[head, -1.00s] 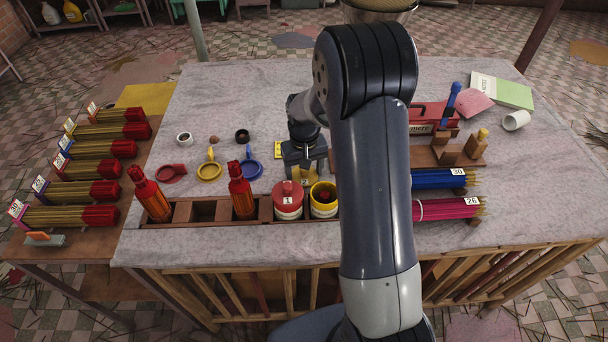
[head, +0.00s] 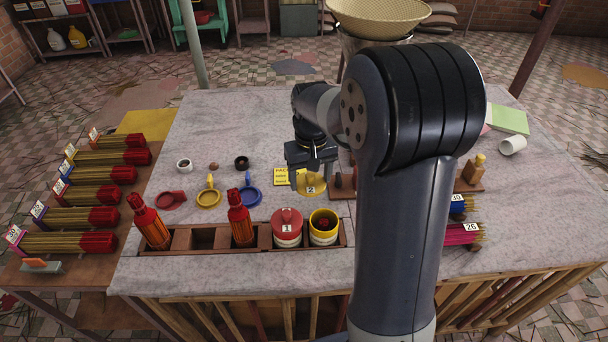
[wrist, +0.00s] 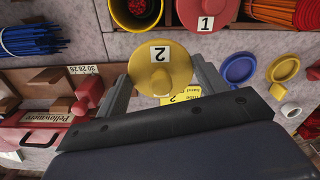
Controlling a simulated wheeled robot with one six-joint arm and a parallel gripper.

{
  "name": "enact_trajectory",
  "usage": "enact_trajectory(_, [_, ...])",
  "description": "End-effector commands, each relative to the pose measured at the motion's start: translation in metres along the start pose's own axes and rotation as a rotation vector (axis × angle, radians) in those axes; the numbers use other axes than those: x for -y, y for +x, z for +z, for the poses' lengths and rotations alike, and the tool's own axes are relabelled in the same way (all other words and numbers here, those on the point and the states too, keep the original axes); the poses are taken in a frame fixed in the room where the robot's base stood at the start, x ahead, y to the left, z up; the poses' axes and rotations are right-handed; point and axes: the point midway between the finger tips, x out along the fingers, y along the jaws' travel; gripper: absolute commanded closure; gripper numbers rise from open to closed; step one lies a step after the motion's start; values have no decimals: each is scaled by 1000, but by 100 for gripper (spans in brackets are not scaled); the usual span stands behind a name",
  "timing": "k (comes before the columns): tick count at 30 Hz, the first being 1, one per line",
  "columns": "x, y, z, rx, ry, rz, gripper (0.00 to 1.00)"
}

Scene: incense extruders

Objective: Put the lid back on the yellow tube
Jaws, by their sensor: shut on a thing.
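My gripper (head: 311,178) is shut on a round yellow lid (head: 312,186) marked 2. In the wrist view the lid (wrist: 160,66) sits between the two fingers, with its label facing the camera. The yellow tube (head: 323,239) stands upright and uncovered in the wooden rack, with a dark opening and something red inside. The lid appears in the air beyond the tube, clear of it. The tube (wrist: 120,14) is cut off by the top edge of the wrist view.
A red-lidded tube (head: 287,224) marked 1 stands left of the yellow tube. A yellow card (head: 283,177) lies near the lid.

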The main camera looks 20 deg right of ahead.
Motion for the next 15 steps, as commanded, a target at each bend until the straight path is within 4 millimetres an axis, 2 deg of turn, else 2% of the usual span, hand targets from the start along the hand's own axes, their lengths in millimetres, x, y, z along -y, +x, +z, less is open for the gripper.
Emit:
enact_trajectory(1, [-3,-10,13,0,2,0,54])
enact_trajectory(7, [-9,-18,55,0,2,0,54])
enact_trajectory(10, [-10,-19,68,0,1,0,54])
enact_trajectory(15, [-11,-14,74,1,0,0,54])
